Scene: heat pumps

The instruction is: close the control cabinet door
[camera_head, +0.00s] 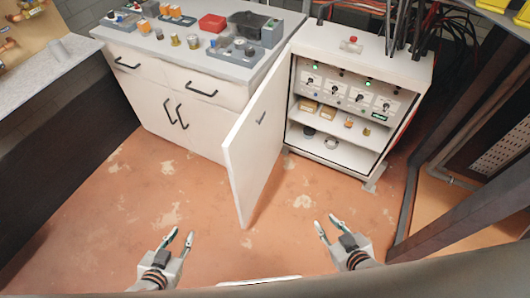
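The control cabinet (405,68) is a white box at the upper right, with a row of knobs and green lights above open shelves. Its white door (258,140) stands wide open, swung out toward me from the cabinet's left edge, with a small dark handle (261,118) on its face. My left gripper (181,238) is open and empty, below and left of the door's bottom edge. My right gripper (328,228) is open and empty, right of the door and below the cabinet in the picture. Neither touches the door.
A white workbench (203,96) with drawers and several parts on top stands left of the cabinet. A grey counter edge (62,75) is at the far left. Dark metal beams (410,190) stand on the right. The reddish floor (120,215) before the door is clear.

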